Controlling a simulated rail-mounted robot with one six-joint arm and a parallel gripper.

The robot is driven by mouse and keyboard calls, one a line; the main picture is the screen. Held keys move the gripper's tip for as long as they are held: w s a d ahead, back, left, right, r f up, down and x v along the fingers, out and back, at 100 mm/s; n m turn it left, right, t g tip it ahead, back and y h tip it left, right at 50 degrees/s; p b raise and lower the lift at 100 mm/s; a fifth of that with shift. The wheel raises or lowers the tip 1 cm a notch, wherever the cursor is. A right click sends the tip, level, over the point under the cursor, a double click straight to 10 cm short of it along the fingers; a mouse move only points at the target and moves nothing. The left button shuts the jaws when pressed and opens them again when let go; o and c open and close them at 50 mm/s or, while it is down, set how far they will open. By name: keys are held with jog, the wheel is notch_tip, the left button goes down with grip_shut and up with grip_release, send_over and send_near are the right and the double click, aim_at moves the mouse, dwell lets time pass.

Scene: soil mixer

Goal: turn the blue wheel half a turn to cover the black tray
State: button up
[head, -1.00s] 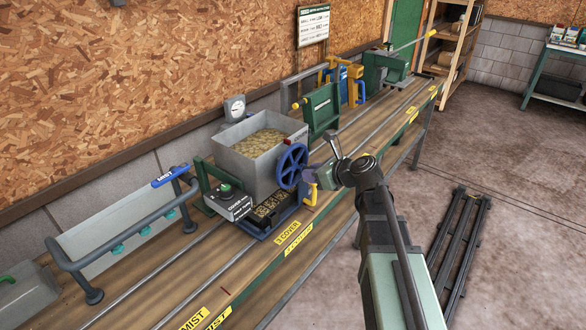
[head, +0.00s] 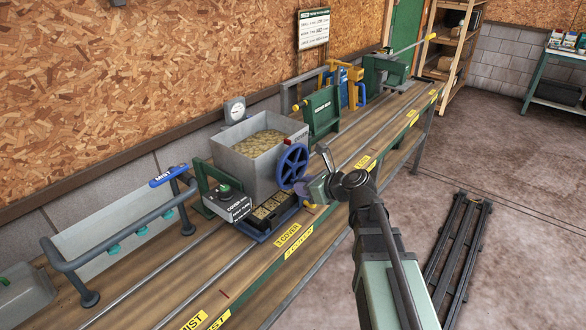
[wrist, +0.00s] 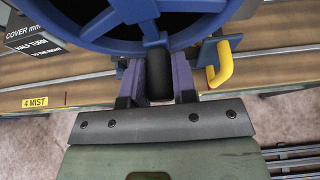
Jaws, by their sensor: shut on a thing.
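The blue wheel (head: 292,165) stands upright on the front of the grey hopper (head: 262,148), which holds tan material. In the wrist view, the wheel's rim (wrist: 95,40) fills the top. My gripper (head: 302,188) is at the lower right of the wheel. Its purple fingers are shut on the wheel's black handle (wrist: 159,76), one finger on each side. The black tray (head: 270,211) sits on a blue carriage below the hopper, and tan material shows in its cells. My gripper hides the tray's right end in part.
A yellow handle (wrist: 226,62) stands close to the right of my fingers. A black sign box with a green knob (head: 224,188) is left of the tray. Rails run along the bench past a green frame (head: 321,112).

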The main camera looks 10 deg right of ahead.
jog(key=shift+s+a, duration=0.2)
dwell(0.4)
jog(key=o, duration=0.4)
jog(key=shift+o, duration=0.3)
dwell(0.4)
jog(key=o, duration=0.5)
jog(key=s+d, duration=0.6)
jog(key=shift+s, duration=0.3)
dwell(0.4)
